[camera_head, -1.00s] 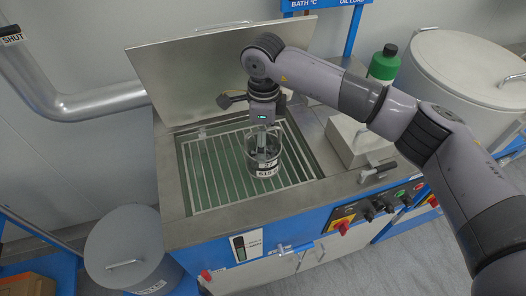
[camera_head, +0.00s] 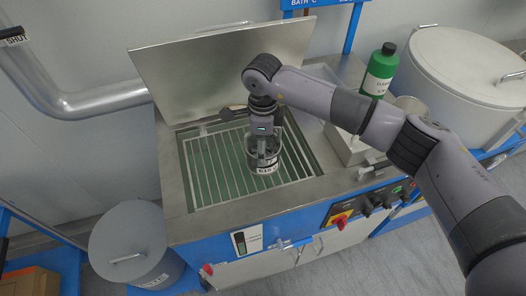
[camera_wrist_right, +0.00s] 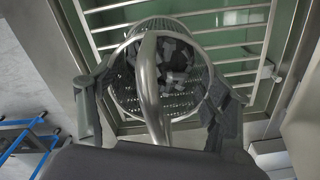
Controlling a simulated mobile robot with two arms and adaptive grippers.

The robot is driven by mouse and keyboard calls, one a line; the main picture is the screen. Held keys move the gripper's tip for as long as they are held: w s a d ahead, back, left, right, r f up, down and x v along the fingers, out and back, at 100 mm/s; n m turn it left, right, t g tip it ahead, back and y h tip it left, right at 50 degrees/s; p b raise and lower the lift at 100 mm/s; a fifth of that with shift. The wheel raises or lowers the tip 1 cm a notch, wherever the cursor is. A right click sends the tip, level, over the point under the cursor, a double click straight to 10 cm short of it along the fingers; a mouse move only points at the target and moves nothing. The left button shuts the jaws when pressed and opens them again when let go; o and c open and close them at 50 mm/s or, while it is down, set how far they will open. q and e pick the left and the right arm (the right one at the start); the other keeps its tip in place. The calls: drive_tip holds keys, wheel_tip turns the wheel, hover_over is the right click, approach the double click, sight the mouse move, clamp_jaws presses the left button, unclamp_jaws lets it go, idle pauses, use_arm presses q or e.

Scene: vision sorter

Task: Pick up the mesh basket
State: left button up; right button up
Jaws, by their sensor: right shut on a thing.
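The mesh basket (camera_head: 261,157) is a small round metal basket with a label on its front. It is at the barred grate (camera_head: 209,165) of the open bath in the head view. In the right wrist view the basket (camera_wrist_right: 187,103) shows from above, with grey pieces inside and a curved metal handle (camera_wrist_right: 149,85) over it. My right gripper (camera_head: 264,141) points down at the basket and is shut on its handle. Its fingers (camera_wrist_right: 155,125) lie on both sides of the handle. Whether the basket touches the grate is hard to tell. My left gripper is out of view.
The raised lid (camera_head: 222,70) stands behind the bath. A green bottle (camera_head: 380,72) and a pale box (camera_head: 348,147) are to the right. A large lidded drum (camera_head: 465,80) stands further right. A lidded bin (camera_head: 130,250) stands on the floor at left.

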drive_tip(key=c, duration=1.1)
drive_tip(key=shift+w+r, duration=0.1)
